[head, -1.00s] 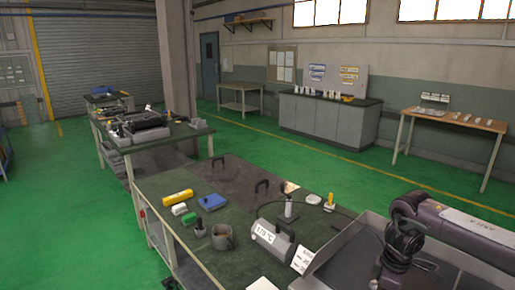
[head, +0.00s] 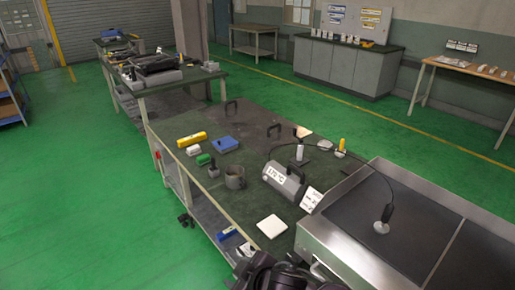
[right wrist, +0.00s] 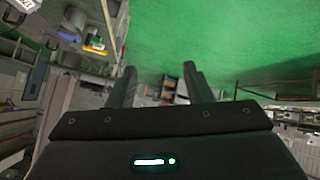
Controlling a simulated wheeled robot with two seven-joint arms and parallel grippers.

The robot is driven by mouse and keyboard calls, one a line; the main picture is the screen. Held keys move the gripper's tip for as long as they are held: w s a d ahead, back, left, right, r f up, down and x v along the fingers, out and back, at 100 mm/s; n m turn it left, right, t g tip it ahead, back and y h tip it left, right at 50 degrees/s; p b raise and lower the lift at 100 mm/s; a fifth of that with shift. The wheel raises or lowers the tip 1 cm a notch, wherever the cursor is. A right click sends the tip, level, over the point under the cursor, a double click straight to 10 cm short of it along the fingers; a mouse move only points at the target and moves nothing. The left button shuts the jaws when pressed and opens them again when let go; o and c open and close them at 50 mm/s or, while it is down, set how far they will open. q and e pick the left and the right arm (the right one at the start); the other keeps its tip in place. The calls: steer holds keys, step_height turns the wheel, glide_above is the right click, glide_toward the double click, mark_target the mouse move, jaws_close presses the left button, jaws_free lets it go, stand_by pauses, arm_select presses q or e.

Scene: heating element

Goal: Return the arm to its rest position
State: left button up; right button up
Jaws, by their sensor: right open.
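My right gripper (right wrist: 158,80) shows in the right wrist view with its two dark fingers apart and nothing between them. It points over green floor, with the workbench tilted at the upper left. In the head view, dark parts of my arm show at the bottom edge, near the bench's front side; no fingers can be made out there. A probe with a dark handle and pale round foot (head: 382,226) stands on the dark plate of a steel-framed heating unit (head: 335,240). Its cable runs to a grey meter (head: 284,183) with a display. My left gripper is not in view.
Green floor (head: 90,215) lies open to the left.

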steer(key=s+d+f+m+g+h, duration=0.25)
steer(key=s+d+m, duration=0.35)
steer(key=d, duration=0.6)
steer(key=s+d+f+m+g+h, duration=0.15)
steer(key=s+d+m+h, duration=0.3)
steer(key=s+d, duration=0.55)
step_height(320, 180, down, 28)
steer(key=d+g+y, duration=0.1)
steer(key=d, duration=0.1)
steer(key=s+d+f+g, duration=0.1)
steer(key=s+d+f, duration=0.2)
steer(key=s+f, duration=1.6)
steer(key=shift+s+d+g, duration=0.15)
steer(key=shift+s+g, duration=0.15)
